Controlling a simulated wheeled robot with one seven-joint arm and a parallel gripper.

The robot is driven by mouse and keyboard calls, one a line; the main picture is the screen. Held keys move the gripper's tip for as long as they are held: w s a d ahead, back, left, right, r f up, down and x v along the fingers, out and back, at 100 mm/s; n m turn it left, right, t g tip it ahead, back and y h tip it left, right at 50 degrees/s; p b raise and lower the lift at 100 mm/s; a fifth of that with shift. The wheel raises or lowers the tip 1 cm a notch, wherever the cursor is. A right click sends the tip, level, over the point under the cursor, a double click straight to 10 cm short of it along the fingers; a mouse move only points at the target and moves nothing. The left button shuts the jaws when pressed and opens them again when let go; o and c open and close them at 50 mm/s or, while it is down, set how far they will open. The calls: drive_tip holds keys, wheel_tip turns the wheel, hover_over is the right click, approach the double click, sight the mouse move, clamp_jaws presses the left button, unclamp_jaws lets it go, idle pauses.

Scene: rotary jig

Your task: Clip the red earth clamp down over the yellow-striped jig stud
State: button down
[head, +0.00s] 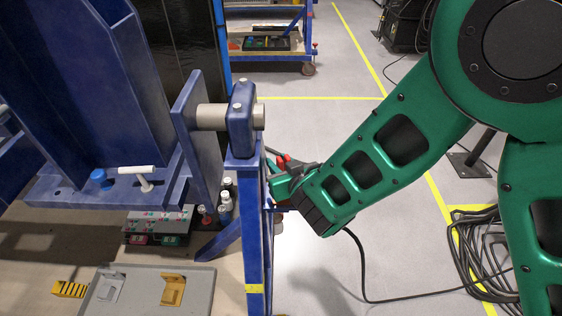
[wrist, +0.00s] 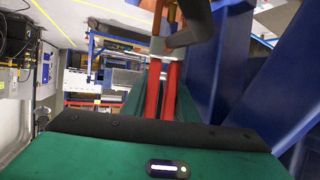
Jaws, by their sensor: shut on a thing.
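The red earth clamp (head: 284,162) shows only in part in the head view, beside the top of the blue post. In the wrist view its two red handles (wrist: 153,90) run up the middle, with grey and dark parts at their far end. My gripper (head: 281,183) is shut on the clamp, just right of the blue post; the wrist view shows it around the red handles (wrist: 164,95). In the head view, post and arm partly hide the hold. I cannot make out the yellow-striped stud for certain; a yellow band (head: 255,288) marks the lower post.
The blue post (head: 246,220) carries a bearing block (head: 241,118) and shaft. The large blue jig frame (head: 110,80) fills the left. A grey tray (head: 145,292) lies below it. A dark cable (head: 364,275) hangs to the floor. Floor beyond the post is open.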

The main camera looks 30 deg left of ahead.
drive_tip(key=shift+f, duration=0.35)
drive_tip(key=c, duration=1.3)
unclamp_jaws()
drive_tip(key=shift+c, duration=0.2)
drive_tip(key=shift+s, duration=0.1)
